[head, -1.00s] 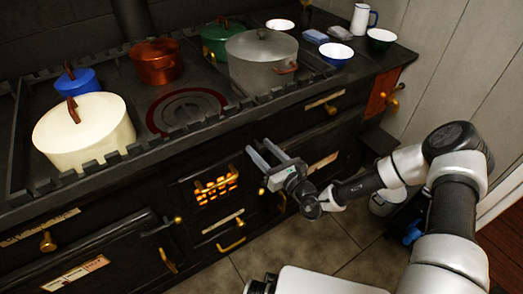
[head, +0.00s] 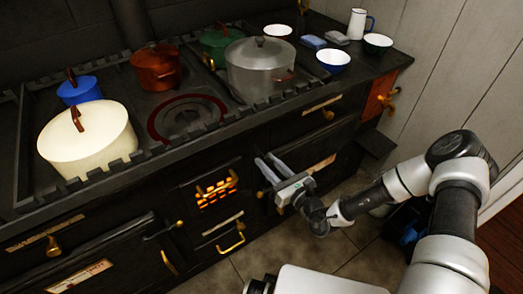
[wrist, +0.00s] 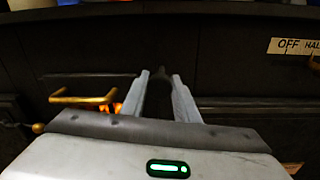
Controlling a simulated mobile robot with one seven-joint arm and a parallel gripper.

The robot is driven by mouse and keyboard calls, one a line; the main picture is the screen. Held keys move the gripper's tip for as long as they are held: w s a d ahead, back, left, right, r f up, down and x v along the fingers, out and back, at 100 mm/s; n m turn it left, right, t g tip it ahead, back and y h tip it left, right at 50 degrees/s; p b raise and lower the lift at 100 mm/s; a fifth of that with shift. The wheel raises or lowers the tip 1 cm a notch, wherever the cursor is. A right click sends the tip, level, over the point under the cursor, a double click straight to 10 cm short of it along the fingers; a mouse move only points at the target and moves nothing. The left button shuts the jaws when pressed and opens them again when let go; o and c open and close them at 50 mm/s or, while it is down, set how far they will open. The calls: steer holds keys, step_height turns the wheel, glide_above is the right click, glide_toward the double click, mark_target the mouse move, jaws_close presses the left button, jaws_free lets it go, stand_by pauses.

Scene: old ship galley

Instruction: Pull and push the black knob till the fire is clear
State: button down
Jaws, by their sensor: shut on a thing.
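My gripper (head: 266,160) is at the stove front, right of the fire grate. In the wrist view, its two fingers reach toward the dark panel, and my gripper (wrist: 160,75) is shut on the black knob (wrist: 161,71), a small dark shape between the fingertips. The knob cannot be made out in the head view. The fire (head: 216,190) glows orange behind the brass bars of the grate. In the wrist view, a bit of the fire's orange glow (wrist: 117,107) shows left of the fingers, mostly hidden by them and the gripper body.
The black stove carries a cream pot (head: 90,140), a grey pot (head: 262,72) and several other pots. A brass handle (head: 231,241) sticks out below the grate; a brass rail (wrist: 85,98) is left of my fingers. An "OFF" label (wrist: 295,46) is at the right.

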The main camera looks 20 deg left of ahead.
steer(key=shift+v, duration=1.05)
steer(key=shift+s+a, duration=0.1)
steer(key=c, duration=1.4)
jaws_free()
steer(key=p+v, duration=0.1)
steer(key=v, duration=1.6)
steer(key=shift+s+p, duration=0.1)
steer(key=shift+p, duration=0.25)
steer(key=shift+c, duration=0.2)
